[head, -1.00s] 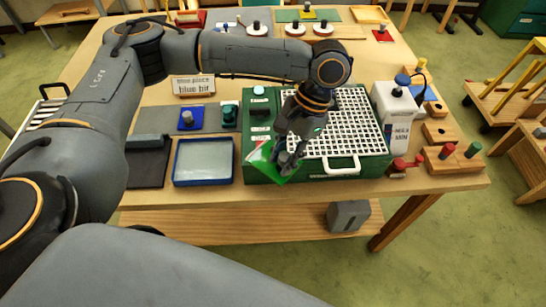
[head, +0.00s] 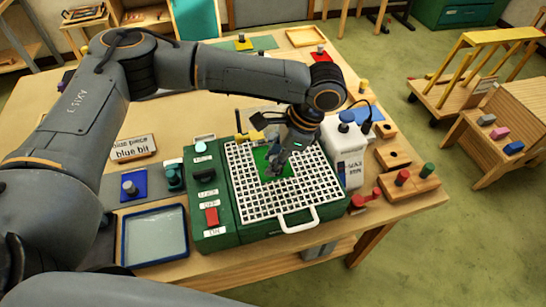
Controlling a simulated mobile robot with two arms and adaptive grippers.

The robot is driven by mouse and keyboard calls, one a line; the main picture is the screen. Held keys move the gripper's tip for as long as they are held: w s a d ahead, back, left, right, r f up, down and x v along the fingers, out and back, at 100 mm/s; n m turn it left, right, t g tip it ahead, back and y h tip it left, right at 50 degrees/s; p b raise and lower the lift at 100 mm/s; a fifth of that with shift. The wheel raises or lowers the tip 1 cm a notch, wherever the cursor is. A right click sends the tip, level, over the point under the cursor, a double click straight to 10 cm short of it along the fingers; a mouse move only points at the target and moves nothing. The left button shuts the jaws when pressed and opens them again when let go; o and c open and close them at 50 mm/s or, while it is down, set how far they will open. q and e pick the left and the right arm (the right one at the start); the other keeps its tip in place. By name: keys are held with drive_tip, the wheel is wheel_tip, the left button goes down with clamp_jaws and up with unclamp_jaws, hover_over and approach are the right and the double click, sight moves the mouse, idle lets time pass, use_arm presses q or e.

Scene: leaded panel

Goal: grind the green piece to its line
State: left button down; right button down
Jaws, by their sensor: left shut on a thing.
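The green piece (head: 262,158) is a flat green sheet over the white grid (head: 262,204) of the green grinder (head: 208,238). My left gripper (head: 277,170) is shut on it and hides part of it. The piece looks about level with the grid; I cannot tell whether it touches it. No line on the piece can be made out. The grinder's left panel has a red switch (head: 211,216), a pale round knob (head: 200,147) and small labels. My right gripper is not in view.
A white bottle (head: 345,150) stands close at the grinder's right. Wooden blocks with red and green pegs (head: 410,187) lie further right. A blue-rimmed tray (head: 185,232) and a "blue bit" sign (head: 134,148) are to the left. The table behind the sign is mostly clear.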

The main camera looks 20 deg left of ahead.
use_arm(q)
drive_tip(key=shift+w+a, duration=0.1)
drive_tip(key=shift+w, duration=0.05)
drive_tip(key=shift+w+f+p, duration=0.1)
drive_tip(key=shift+f+p, duration=0.3)
drive_tip(key=shift+f, duration=0.1)
wheel_tip(320, 180, down, 3)
drive_tip(key=shift+r+b, duration=0.15)
drive_tip(key=shift+b, duration=0.2)
drive_tip(key=shift+f, duration=0.9)
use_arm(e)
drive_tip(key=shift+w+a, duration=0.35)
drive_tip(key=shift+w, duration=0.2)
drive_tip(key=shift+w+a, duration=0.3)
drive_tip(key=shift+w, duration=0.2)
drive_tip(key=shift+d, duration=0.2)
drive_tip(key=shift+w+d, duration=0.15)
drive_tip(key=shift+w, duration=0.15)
use_arm(q)
drive_tip(key=shift+f, duration=0.3)
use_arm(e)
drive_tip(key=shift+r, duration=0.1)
